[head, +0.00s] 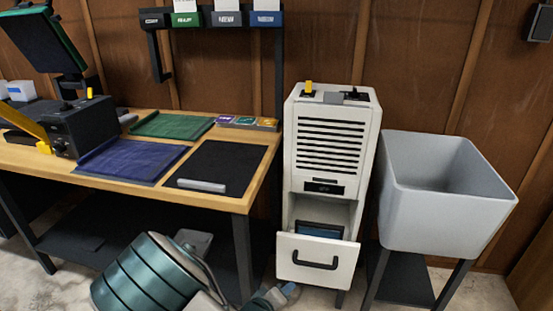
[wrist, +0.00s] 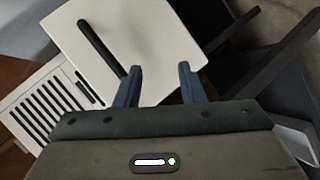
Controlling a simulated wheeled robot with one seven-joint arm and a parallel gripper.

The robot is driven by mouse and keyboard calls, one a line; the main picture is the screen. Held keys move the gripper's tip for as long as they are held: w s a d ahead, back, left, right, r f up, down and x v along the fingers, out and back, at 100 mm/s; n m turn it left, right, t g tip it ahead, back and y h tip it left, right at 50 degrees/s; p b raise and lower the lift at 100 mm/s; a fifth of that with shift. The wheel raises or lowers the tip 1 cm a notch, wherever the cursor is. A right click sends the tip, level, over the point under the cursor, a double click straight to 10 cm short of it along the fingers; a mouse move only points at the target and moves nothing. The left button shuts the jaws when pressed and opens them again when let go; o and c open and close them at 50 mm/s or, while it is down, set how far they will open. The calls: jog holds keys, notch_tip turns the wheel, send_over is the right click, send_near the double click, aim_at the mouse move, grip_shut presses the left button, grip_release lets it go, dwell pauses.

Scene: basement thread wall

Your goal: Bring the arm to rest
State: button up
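My gripper (wrist: 160,76) shows in the wrist view with its two blue-grey fingers apart and nothing between them. Beyond the fingers is the cream front of a pulled-out drawer (wrist: 150,45) with a dark bar handle. The fingers appear clear of the handle, but the exact gap to the drawer front cannot be told. In the head view, my arm comes in at the bottom, and my gripper (head: 284,294) is low, to the left of the drawer front (head: 310,272). Part of my gripper is cut off by the picture's lower edge there.
A white vented cabinet (head: 331,140) stands above the open drawer, which holds something blue (head: 320,230). A grey tub (head: 440,210) on legs is to the right. A wooden workbench (head: 222,193) with mats, a black machine (head: 88,127) and small cards is on the left.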

notch_tip(320, 180, up, 24)
jog(key=s+a+m+g+y+p, duration=0.15)
jog(key=m+g+y+p, duration=0.3)
jog(key=y+p, duration=0.55)
jog(key=s+d+r+g+h+p, duration=0.1)
jog(key=s+d+r+p, duration=0.2)
jog(key=r, duration=0.4)
jog(key=s+d+r+m+g+h+p, duration=0.1)
jog(key=s+d+r+p, duration=0.3)
jog(key=s+d+r, duration=0.2)
jog(key=s+d+r+m+g+h+p, duration=0.1)
jog(key=s+d+r+p, duration=0.2)
jog(key=s+d+r, duration=0.2)
notch_tip(320, 180, up, 3)
jog(key=shift+d+r, duration=0.2)
jog(key=shift+d, duration=0.15)
jog(key=shift+w, duration=0.1)
